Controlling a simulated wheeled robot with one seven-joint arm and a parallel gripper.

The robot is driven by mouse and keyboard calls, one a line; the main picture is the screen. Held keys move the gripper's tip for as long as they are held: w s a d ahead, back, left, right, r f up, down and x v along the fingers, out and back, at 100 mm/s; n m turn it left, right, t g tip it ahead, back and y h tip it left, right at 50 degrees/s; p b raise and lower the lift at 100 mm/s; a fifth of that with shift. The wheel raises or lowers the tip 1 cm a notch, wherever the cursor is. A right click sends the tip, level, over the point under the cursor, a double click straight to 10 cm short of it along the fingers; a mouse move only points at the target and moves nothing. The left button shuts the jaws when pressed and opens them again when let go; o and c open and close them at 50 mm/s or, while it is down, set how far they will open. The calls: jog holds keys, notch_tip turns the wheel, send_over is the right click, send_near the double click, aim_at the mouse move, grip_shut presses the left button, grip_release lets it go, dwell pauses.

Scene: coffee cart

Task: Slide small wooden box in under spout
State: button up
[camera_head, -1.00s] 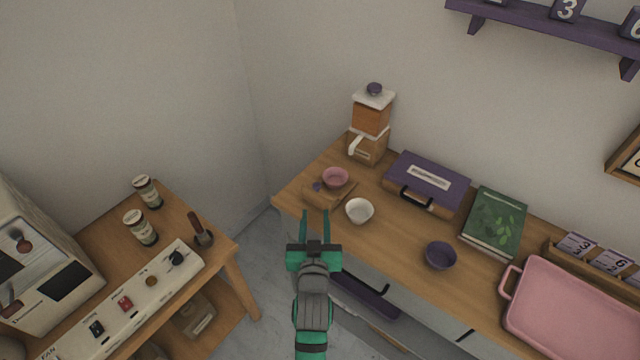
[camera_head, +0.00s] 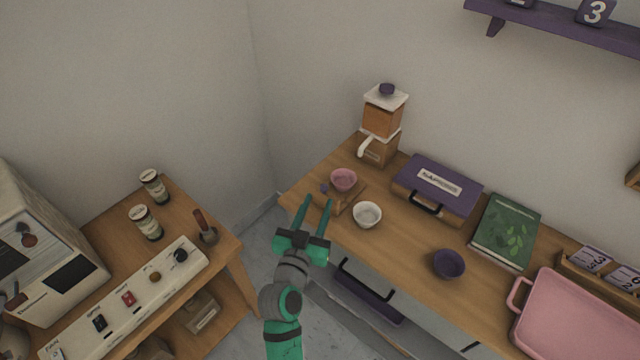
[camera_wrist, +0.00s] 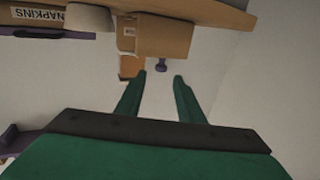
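In the wrist view the box (camera_wrist: 163,38) and knob (camera_wrist: 161,66) lie just beyond my fingertips. My gripper (camera_head: 316,202) is open and empty at the counter's left edge, its fingers pointing toward the knob without visible contact. Behind the box stands a wooden grinder-like dispenser (camera_head: 382,118) with a white spout-like part (camera_head: 364,148) low on its left.
A white bowl (camera_head: 367,215) stands close to the right of the box. Farther right are a purple napkin case (camera_head: 438,180), a purple bowl (camera_head: 449,264), a green book (camera_head: 505,233) and a pink tray (camera_head: 570,320). Bare counter lies between box and dispenser.

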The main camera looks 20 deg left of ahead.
aim_at(323, 189)
jog(key=w, duration=0.7)
jog(key=shift+w+a, duration=0.2)
jog(key=shift+w, duration=0.05)
